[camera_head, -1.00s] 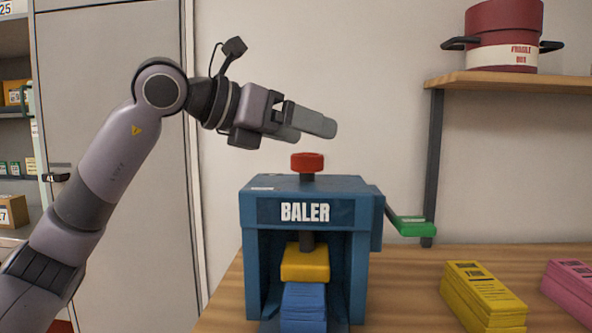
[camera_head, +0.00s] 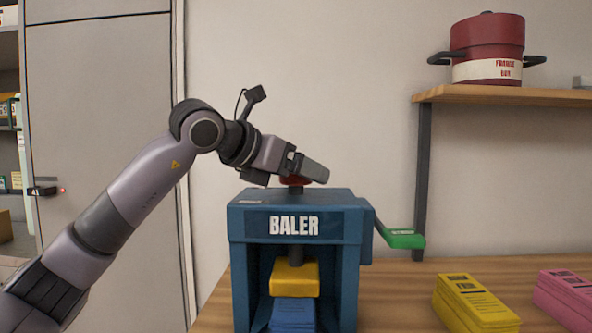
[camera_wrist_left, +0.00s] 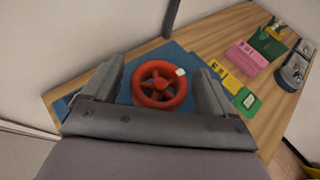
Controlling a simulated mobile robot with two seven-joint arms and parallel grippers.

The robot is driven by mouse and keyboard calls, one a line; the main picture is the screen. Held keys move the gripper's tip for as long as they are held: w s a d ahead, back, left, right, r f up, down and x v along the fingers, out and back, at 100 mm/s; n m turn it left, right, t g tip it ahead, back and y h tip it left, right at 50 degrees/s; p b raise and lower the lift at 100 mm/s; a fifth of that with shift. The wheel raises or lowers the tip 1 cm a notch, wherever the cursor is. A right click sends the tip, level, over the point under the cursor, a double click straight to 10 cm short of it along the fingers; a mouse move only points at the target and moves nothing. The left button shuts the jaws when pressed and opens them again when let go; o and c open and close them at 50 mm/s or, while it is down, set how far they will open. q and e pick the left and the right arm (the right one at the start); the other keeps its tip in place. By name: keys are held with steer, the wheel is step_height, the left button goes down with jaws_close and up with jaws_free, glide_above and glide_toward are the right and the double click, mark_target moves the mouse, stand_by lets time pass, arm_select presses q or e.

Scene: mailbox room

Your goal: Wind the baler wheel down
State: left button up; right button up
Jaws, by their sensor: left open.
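The blue baler (camera_head: 300,225) stands on the wooden table. Its red wheel (camera_head: 293,181) sits on top of a dark post and is partly hidden behind my left gripper (camera_head: 312,170) in the head view. In the left wrist view the spoked red wheel (camera_wrist_left: 159,84) lies between the two open fingers of my left gripper (camera_wrist_left: 157,88), with a white mark on its rim. I cannot tell whether the fingers touch it. Inside the baler a yellow press block (camera_head: 295,277) is above a blue stack (camera_head: 293,314). My right gripper is not in view.
A green-handled lever (camera_head: 405,239) sticks out at the baler's right side. Yellow (camera_head: 475,302) and pink (camera_head: 566,295) bundles lie on the table (camera_head: 400,290) to the right. A shelf (camera_head: 500,96) holds a red pot (camera_head: 487,48).

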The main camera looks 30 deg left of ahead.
arm_select(q)
steer(key=c, duration=1)
steer(key=shift+o, duration=0.2)
